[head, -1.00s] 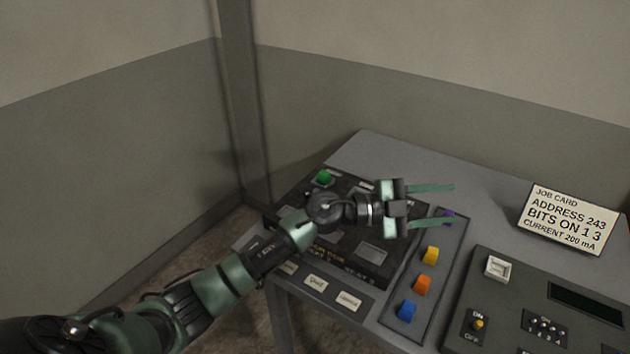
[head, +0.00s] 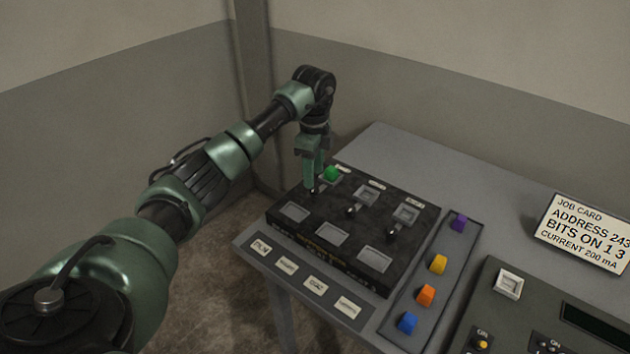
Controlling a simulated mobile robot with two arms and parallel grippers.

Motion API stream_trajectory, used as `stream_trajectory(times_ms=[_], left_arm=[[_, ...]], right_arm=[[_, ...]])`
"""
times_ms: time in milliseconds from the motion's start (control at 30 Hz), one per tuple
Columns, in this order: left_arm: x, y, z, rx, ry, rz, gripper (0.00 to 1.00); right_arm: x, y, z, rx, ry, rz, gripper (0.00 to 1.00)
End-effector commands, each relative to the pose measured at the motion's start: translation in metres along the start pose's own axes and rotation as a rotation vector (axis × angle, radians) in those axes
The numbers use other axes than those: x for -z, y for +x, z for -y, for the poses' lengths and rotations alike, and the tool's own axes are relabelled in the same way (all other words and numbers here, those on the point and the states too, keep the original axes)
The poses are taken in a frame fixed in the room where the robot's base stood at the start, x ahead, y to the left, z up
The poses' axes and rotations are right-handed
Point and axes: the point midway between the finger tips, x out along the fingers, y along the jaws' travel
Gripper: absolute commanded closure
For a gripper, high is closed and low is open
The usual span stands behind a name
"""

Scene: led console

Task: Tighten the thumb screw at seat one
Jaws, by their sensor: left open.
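The dark seat board (head: 290,233) lies on the grey bench. Two small thumb screws show on it, one in the middle (head: 352,210) and one at the right (head: 392,233). My left gripper (head: 313,188) points down at the back left of the board, fingers open, with their tips low over the left screw place. A small dark knob seems to show between the tips; whether they touch it I cannot tell. A green block (head: 331,174) sits just right of the fingers. My right gripper is out of view.
A grey strip (head: 402,297) right of the board holds purple (head: 459,222), yellow (head: 438,264), orange (head: 426,294) and blue (head: 408,322) blocks. Several label cards (head: 315,285) line the front. A job card (head: 585,235) stands at the right behind a console (head: 525,318).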

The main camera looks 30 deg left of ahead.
Motion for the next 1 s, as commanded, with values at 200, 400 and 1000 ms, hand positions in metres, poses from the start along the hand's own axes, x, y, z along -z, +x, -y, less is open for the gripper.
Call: stream_trajectory(times_ms=[200, 400, 1000], left_arm=[[0.002, 0.031, 0.0, -0.001, 0.003, -0.003, 0.55], [0.001, 0.044, 0.0, 0.002, 0.003, -0.002, 0.55], [0.002, 0.045, 0.0, 0.003, 0.008, -0.003, 1.0]], right_arm=[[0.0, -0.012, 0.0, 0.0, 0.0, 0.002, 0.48], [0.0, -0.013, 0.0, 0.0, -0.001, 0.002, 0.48], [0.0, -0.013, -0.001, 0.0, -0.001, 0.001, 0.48]])
